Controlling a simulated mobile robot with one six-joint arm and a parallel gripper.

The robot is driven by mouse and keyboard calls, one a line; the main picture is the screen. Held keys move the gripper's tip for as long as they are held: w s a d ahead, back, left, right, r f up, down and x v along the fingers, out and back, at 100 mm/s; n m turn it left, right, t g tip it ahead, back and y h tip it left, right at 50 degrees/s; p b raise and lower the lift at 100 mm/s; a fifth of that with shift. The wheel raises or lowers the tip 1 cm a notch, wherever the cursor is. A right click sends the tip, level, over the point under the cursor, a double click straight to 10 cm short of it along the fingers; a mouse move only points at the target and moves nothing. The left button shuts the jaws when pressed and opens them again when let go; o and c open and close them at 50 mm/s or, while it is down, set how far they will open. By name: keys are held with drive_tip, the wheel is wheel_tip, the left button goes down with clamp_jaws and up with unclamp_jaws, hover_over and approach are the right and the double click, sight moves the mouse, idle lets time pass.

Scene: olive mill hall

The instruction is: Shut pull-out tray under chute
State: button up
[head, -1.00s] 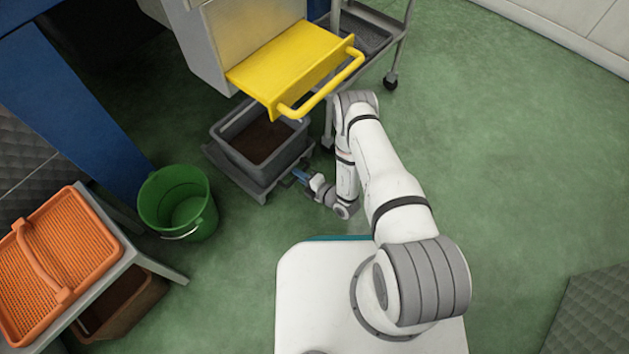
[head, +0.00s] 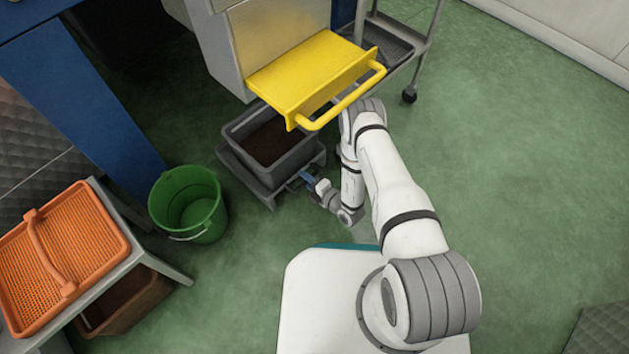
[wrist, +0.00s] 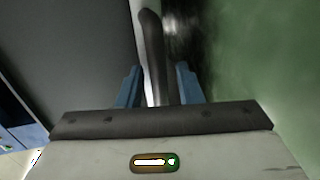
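The pull-out tray (head: 262,193) is a low grey platform near the floor, sticking out in front of the cabinet. A grey bin (head: 247,158) with dark contents stands on it. My gripper (head: 304,181) is low at the tray's front right edge. In the wrist view, a dark bar (wrist: 153,45), apparently the tray's handle, runs between the two blue fingers of my gripper (wrist: 158,75). Narrow gaps show between fingers and bar, so the gripper looks open around it. In the head view the handle is hidden.
A green bucket (head: 188,204) stands left of the tray. An orange basket (head: 65,260) lies on a grey bench, with a brown crate (head: 125,300) below. A wheeled cart (head: 400,45) stands behind my arm.

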drive_tip(key=p+v, duration=0.3)
drive_tip(key=v, duration=0.4)
drive_tip(key=shift+s+d, duration=0.25)
drive_tip(key=shift+s, duration=0.05)
drive_tip(key=shift+w, duration=0.1)
idle(0.3)
